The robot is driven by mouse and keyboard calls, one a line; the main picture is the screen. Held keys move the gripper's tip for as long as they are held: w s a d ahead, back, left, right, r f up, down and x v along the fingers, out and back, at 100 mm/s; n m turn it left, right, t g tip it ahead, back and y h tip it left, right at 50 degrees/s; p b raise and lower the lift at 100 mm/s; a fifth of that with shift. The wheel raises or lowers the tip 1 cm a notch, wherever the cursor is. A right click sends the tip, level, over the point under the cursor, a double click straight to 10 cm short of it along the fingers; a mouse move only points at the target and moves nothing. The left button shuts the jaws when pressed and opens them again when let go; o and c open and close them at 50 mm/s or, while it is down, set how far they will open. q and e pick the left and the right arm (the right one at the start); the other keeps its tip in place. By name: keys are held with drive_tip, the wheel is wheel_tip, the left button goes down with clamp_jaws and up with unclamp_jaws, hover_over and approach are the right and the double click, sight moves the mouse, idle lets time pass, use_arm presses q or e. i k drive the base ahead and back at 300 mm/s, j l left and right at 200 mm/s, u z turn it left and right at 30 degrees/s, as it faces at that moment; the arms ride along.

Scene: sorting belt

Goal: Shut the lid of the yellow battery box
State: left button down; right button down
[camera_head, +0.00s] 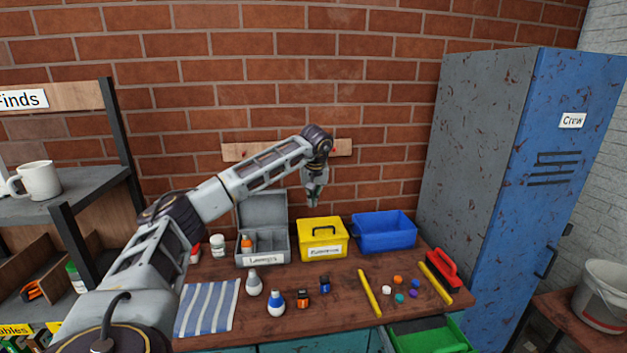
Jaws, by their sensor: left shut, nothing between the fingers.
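The yellow battery box (309,253) stands at the back of the wooden table, with a white label on its front. Its yellow lid (307,228), with a dark handle, looks lying down over the box, shut. My left gripper (315,202) points down above and behind the box in the picture, apart from the lid. Its fingers are shut with nothing held. My right gripper is out of view.
A grey box (262,205) with raised lid stands left of the yellow box, a blue bin (385,234) right. In front are bulbs, small batteries, yellow sticks, coloured caps, a red-handled brush (446,268) and a striped cloth (208,307). A blue locker (560,170) stands right.

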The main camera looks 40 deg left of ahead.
sight(321, 224)
drive_tip(key=i+j, duration=0.4)
drive_tip(key=j, duration=0.15)
drive_tip(key=i+j, duration=0.45)
drive_tip(key=j, duration=0.1)
